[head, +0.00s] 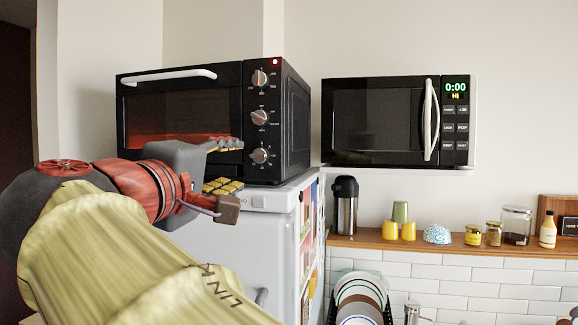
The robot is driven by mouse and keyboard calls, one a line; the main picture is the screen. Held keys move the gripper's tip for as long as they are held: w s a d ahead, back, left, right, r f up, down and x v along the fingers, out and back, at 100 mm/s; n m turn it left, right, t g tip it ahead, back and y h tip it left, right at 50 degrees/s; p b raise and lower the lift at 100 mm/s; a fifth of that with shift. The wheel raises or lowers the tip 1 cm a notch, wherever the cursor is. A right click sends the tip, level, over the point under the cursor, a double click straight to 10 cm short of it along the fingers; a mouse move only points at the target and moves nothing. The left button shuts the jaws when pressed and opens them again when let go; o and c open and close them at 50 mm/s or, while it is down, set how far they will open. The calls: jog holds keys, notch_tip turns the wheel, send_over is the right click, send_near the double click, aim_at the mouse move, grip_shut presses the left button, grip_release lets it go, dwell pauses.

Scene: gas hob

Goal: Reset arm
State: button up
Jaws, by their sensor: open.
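My arm comes in from the lower left, and my gripper (229,175) is at its end. Its fingers are apart, one above the other, and I see nothing held between them. In the picture it overlaps the lower front of a black toaster oven (281,120). I cannot tell whether it touches the oven. The oven stands on a white fridge (226,250). Its door looks shut, with an orange-red glow low behind the glass. Part of the oven's lower left is hidden by my arm.
A black microwave (375,120) hangs to the right. Below it, a wooden shelf (455,246) carries a flask (345,205), cups (400,212), a patterned bowl (437,234) and several jars (515,222). Plates (359,297) stand in a rack below. The wall between microwave and shelf is clear.

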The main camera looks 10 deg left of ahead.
jog(key=a+f+n+g+y, duration=0.1)
jog(key=a+f+g+y, duration=0.25)
jog(key=f, duration=1.25)
jog(key=s+d+f+m+g+h, duration=0.1)
jog(key=s+d+f+g, duration=0.2)
jog(key=f, duration=0.4)
jog(key=d+f+g, duration=0.2)
jog(key=d+f, duration=0.3)
jog(key=f, duration=0.2)
jog(key=s+d+f+m+g, duration=0.3)
jog(key=s+d+f+m, duration=0.3)
jog(key=d+f, duration=0.5)
jog(key=s+d+f+m+g, duration=0.35)
jog(key=s+d+f, duration=0.45)
jog(key=d, duration=0.5)
jog(key=s+d+f+m+t, duration=0.1)
jog(key=d+m+t, duration=0.1)
jog(key=d+m, duration=0.3)
jog(key=d+h, duration=0.1)
jog(key=d, duration=0.3)
jog(key=shift+s+d, duration=0.15)
jog(key=shift+d, duration=0.05)
